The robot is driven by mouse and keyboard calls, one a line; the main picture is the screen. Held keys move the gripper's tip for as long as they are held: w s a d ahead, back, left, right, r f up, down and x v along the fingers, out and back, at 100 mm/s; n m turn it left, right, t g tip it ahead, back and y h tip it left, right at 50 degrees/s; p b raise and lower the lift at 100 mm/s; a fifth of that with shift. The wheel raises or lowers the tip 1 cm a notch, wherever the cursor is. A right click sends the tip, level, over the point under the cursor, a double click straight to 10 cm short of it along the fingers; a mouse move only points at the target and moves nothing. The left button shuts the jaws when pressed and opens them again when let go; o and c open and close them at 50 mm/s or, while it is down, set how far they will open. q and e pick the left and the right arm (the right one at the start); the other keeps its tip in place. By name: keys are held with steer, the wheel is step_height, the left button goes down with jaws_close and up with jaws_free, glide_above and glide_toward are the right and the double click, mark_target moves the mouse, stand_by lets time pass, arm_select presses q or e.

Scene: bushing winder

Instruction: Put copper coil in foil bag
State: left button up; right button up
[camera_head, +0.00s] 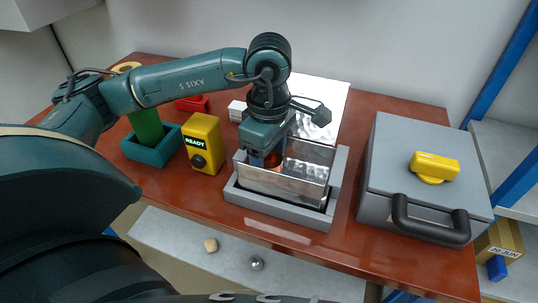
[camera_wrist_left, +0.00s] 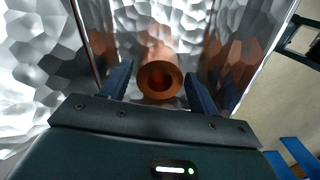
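The foil bag (camera_head: 282,184) is an open-topped, shiny silver box shape standing in a grey tray (camera_head: 233,196). My left gripper (camera_head: 266,160) points down into the bag's mouth at its left part. The copper coil (camera_wrist_left: 160,80) is inside the bag, between the two fingers of my left gripper (camera_wrist_left: 160,88) in the left wrist view. The fingers stand apart, with small gaps showing beside the coil. The crinkled foil walls (camera_wrist_left: 35,75) surround the coil and reflect its copper colour. The coil's lower end is hidden. My right gripper is not in view.
A yellow box (camera_head: 203,145) reading READY and a teal bin (camera_head: 150,150) stand left of the tray. A grey case (camera_head: 390,165) with a black handle and yellow knob stands right. A bright silver sheet (camera_head: 318,98) lies behind. The table's front edge is close to the tray.

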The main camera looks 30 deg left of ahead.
mark_target(269, 158)
arm_select(q)
steer(key=shift+o, duration=0.7)
steer(key=shift+r+p, duration=0.3)
steer(key=shift+p, duration=0.05)
step_height(269, 158, up, 13)
steer(key=p, duration=0.7)
steer(key=shift+f+p, duration=0.2)
steer(key=shift+p, duration=0.15)
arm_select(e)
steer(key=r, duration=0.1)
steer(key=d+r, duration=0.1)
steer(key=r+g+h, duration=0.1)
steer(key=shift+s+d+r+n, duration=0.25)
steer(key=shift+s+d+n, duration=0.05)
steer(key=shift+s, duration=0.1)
